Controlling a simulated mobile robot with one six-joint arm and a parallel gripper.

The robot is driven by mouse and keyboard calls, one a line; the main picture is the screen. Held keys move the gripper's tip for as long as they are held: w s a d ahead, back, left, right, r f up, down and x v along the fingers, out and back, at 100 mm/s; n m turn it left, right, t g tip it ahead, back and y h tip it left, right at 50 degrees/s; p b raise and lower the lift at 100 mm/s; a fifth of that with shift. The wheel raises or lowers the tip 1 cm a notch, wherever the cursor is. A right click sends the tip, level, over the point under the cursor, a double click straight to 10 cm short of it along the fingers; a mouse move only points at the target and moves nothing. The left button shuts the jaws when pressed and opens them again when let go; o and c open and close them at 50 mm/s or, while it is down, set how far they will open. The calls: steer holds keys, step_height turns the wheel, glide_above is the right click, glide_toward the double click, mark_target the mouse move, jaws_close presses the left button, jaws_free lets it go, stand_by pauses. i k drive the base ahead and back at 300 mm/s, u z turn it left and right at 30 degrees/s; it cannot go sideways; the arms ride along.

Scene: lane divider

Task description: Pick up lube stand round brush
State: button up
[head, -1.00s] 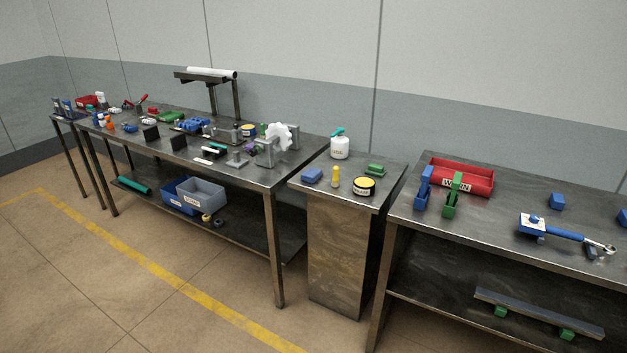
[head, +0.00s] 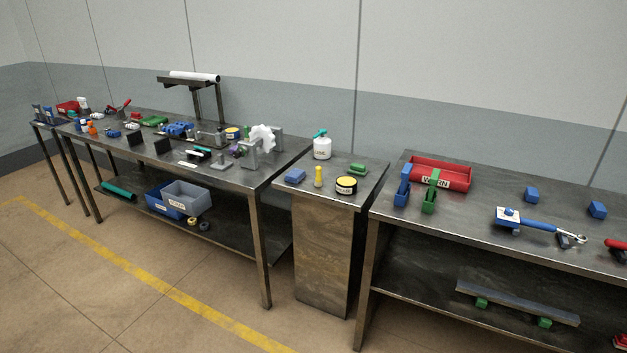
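The lube stand is likely the narrow metal pedestal (head: 322,240) between the two benches. On its top stands a small yellow upright piece (head: 318,177), which may be the round brush; it is too small to be sure. Beside it are a black tin with a yellow lid (head: 346,186), a blue block-like item (head: 295,176) and a green block-like item (head: 358,169). A white bottle with a green top (head: 322,148) stands at the back. My gripper is not in view.
A long bench (head: 262,185) crowded with parts stands to the left, with grey (head: 190,200) and blue bins on its lower shelf. A right bench (head: 462,218) holds a red bin (head: 443,170) and tools. The floor in front (head: 120,290) is clear, with a yellow line.

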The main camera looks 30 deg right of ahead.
mark_target(319, 179)
steer(key=z, duration=0.05)
steer(key=i, duration=1)
